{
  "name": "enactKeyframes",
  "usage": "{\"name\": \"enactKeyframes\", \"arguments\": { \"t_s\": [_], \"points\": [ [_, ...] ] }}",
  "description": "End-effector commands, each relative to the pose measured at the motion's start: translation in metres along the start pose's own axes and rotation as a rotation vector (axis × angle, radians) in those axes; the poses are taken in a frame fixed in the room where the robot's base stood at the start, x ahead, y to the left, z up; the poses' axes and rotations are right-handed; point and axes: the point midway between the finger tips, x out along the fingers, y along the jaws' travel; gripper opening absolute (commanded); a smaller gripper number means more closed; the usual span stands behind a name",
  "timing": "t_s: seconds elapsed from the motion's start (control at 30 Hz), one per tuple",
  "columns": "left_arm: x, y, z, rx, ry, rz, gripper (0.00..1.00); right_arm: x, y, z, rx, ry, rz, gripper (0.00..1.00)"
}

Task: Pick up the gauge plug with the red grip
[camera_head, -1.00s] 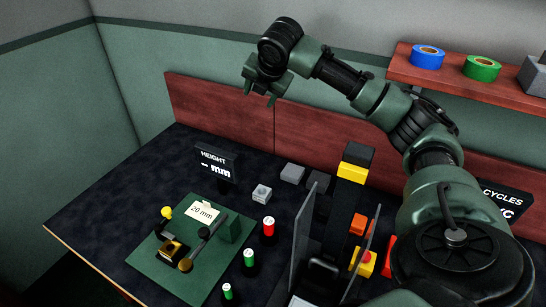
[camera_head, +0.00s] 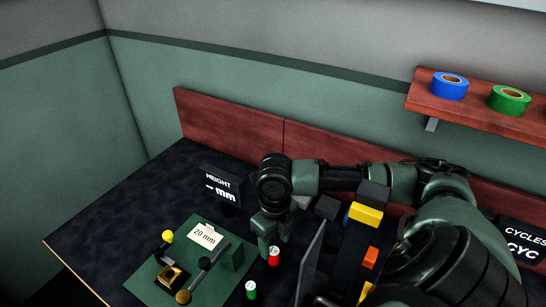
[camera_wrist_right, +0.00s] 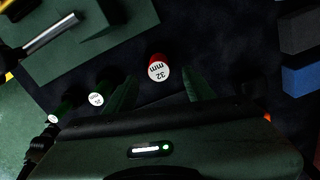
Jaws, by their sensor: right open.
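The gauge plug with the red grip (camera_head: 273,257) stands upright on the dark table, right of the green mat. In the right wrist view its white top (camera_wrist_right: 158,70) reads 32 mm. My right gripper (camera_head: 274,240) is open above and just behind the red plug. In the right wrist view its two fingers (camera_wrist_right: 163,90) lie either side of the plug's line, with the plug slightly beyond the tips and not gripped. A green-gripped plug (camera_head: 251,290) stands nearer the front; two white-topped plugs show in the wrist view (camera_wrist_right: 96,99). My left gripper is not in view.
The green mat (camera_head: 215,284) holds a gauge fixture with a yellow knob (camera_head: 167,236) and a 20 mm card (camera_head: 205,236). A height display (camera_head: 221,189) stands behind it. Right of the red plug are a grey panel (camera_head: 311,262) and coloured blocks (camera_head: 365,214).

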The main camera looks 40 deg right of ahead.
Motion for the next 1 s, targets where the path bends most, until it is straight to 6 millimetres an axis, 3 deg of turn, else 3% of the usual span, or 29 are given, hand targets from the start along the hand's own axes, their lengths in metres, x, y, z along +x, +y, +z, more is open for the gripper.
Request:
{"name": "enactKeyframes", "arguments": {
  "t_s": [0.3, 0.6, 0.67, 0.8, 1.0],
  "points": [
    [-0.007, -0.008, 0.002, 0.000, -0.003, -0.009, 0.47, 0.044, 0.002, 0.001, 0.003, 0.002, 0.001, 0.54],
    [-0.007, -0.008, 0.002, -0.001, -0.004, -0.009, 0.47, 0.051, 0.001, 0.002, 0.001, -0.002, -0.001, 0.54],
    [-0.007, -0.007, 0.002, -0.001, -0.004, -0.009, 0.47, 0.051, 0.001, 0.002, 0.002, -0.002, -0.001, 0.42],
    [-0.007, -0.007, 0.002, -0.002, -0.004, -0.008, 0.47, 0.051, 0.001, 0.002, 0.002, -0.002, -0.001, 0.04],
    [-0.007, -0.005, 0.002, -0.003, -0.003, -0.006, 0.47, 0.051, 0.001, 0.002, 0.002, -0.003, -0.001, 0.00]
  ]
}}
